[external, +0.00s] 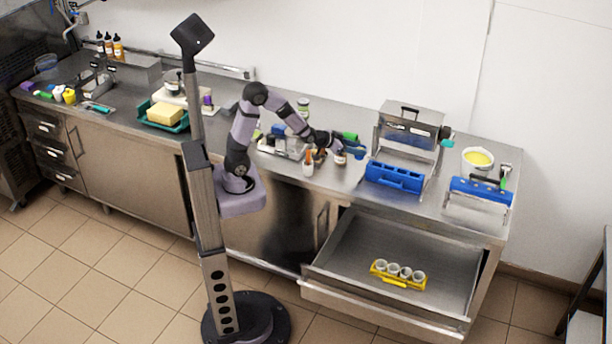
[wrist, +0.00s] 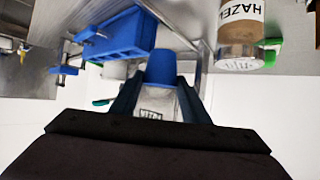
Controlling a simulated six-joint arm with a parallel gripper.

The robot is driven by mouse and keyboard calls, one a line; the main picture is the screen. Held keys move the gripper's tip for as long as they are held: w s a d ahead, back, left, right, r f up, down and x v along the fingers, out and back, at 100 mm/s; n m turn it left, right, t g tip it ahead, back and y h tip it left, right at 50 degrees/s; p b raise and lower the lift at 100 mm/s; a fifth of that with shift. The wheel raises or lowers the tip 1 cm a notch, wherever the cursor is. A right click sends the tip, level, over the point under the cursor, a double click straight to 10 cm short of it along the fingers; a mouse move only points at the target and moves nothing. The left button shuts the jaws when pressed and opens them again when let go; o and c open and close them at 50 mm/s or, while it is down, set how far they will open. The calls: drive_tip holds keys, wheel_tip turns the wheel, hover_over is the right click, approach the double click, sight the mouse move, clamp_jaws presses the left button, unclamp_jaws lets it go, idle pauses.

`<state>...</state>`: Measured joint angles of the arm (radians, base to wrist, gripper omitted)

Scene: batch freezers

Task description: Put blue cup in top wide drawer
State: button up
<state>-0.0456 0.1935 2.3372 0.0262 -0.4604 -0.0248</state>
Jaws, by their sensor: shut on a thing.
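The blue cup (wrist: 165,67) shows between my fingertips in the wrist view. In the external view the blue cup (external: 359,153) is a small blue shape at the end of my arm, above the counter. My gripper (external: 346,147) is shut on it; the fingers (wrist: 160,92) flank it in the wrist view. The wide drawer (external: 340,255) under the right end of the counter is pulled open. A yellow holder (external: 385,280) with several white cups stands inside it, towards the right; the rest of its floor is bare.
A blue rack (external: 394,177) stands on the counter right of my gripper, and a jar labelled HAZEL (wrist: 240,35) is close by. A steel machine (external: 408,130), a bowl of yellow contents (external: 478,158) and another blue rack (external: 481,190) stand farther right.

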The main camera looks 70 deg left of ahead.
drive_tip(key=s+d+f+m+h+b, duration=0.1)
drive_tip(key=d+f+m+h, duration=0.15)
drive_tip(key=d, duration=1.75)
drive_tip(key=s+d+f+h+b, duration=0.1)
drive_tip(key=s+f, duration=0.3)
drive_tip(key=f, duration=0.4)
drive_tip(key=s+d+f+m+b, duration=0.1)
drive_tip(key=s+d+f+b, duration=0.2)
drive_tip(key=f, duration=0.5)
drive_tip(key=s+d+f+m+g+h+b, duration=0.1)
drive_tip(key=s+d+f+b, duration=0.1)
drive_tip(key=s+f, duration=0.3)
drive_tip(key=shift+d+f+h+b, duration=0.3)
drive_tip(key=shift+f+b, duration=0.35)
drive_tip(key=shift+f, duration=0.75)
drive_tip(key=shift+s+a+m, duration=0.1)
drive_tip(key=shift+m, duration=0.15)
wheel_tip(320, 180, down, 4)
drive_tip(key=shift+f, duration=0.1)
